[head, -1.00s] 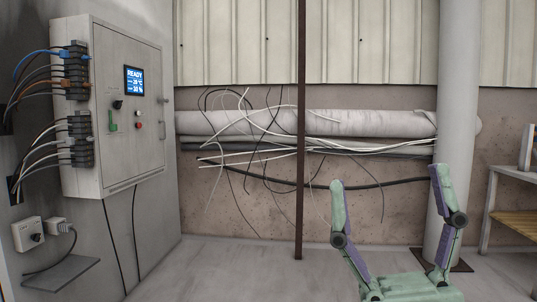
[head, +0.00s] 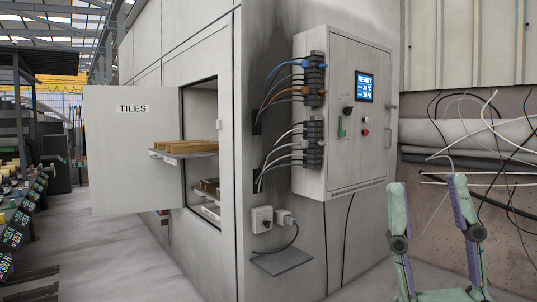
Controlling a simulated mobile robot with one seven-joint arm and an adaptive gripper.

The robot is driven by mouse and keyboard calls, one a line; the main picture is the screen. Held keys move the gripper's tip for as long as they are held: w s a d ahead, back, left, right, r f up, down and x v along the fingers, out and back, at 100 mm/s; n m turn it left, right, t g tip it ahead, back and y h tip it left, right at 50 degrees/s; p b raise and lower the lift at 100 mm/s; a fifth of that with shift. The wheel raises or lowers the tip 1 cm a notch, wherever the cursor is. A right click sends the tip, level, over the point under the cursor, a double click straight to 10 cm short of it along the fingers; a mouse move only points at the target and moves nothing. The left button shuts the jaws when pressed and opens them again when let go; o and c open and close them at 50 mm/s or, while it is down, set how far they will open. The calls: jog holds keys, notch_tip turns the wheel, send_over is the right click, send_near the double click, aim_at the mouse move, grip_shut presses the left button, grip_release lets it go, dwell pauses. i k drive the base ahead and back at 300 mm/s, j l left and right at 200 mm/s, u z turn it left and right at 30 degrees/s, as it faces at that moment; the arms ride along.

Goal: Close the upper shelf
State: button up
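The upper shelf (head: 196,155) is a thin grey tray in the white cabinet (head: 160,45). It sticks out through the opening, to the left, with tan blocks (head: 186,147) on it. The cabinet door (head: 120,160), labelled TILES, stands swung open to the left. A lower shelf (head: 210,212) with brown and pale items sits below, mostly inside. My gripper (head: 428,188) is at the lower right, green and purple, with its two fingers wide apart and nothing between them. It is well to the right of the shelf, apart from it.
A grey control box (head: 343,115) with cables and a READY display is mounted on the cabinet's right face. Sockets (head: 270,217) and a small ledge (head: 282,260) are below it. Machinery with displays (head: 25,215) lines the far left. Grey floor (head: 120,265) before the opening looks clear.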

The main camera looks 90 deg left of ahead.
aim_at(169, 152)
jog(key=u, duration=3.45)
jog(key=i+z, duration=0.25)
jog(key=i, duration=0.25)
jog(key=i+j+z, duration=0.1)
jog(key=i+z, duration=0.15)
jog(key=i, duration=0.25)
jog(key=i+j+z, duration=0.25)
jog(key=i, duration=0.25)
jog(key=i+j+z, duration=0.2)
jog(key=i, duration=0.3)
